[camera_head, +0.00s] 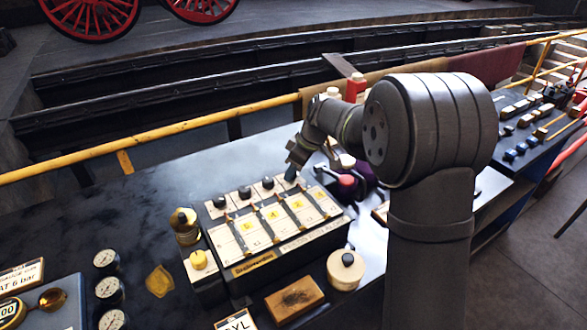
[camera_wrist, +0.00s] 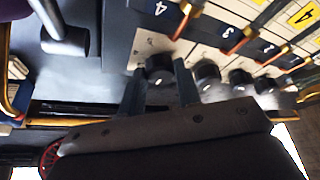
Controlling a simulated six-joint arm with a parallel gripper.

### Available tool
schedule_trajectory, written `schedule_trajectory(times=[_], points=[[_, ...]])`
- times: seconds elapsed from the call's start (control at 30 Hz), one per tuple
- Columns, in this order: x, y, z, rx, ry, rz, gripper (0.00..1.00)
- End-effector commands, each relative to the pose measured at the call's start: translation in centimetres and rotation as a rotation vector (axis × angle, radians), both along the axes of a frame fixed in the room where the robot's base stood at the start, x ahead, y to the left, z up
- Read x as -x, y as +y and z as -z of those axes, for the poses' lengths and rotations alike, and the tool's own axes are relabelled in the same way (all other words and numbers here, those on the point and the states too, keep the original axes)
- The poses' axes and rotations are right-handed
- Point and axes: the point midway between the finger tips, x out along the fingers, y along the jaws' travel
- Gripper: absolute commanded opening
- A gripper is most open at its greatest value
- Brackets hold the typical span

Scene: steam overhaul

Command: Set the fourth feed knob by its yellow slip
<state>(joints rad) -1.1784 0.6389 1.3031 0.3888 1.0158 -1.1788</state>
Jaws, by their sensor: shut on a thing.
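The feed box (camera_head: 262,262) is a cream-topped unit with lanes, copper-ended levers and a row of black knobs along its back edge. My gripper (camera_wrist: 158,74) is shut on the fourth knob (camera_wrist: 160,68), one dark finger on each side, at the lane marked 4. In the head view my gripper (camera_head: 291,165) reaches down at the right end of the row and mostly hides this knob. The other three black knobs stand free, such as the third (camera_head: 267,182). The fourth yellow slip (camera_head: 320,194) lies on the rightmost lane; its figure is too small to read.
A wooden block (camera_head: 294,299) and a round cream pot (camera_head: 345,269) sit in front. A yellow rail (camera_head: 150,137) runs behind.

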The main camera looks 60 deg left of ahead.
Motion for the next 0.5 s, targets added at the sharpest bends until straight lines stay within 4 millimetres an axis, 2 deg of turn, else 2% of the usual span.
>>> schedule_trajectory(times=[0.5], points=[[0.40, -0.12, -0.10, -0.003, -0.001, 0.425, 0.08]])
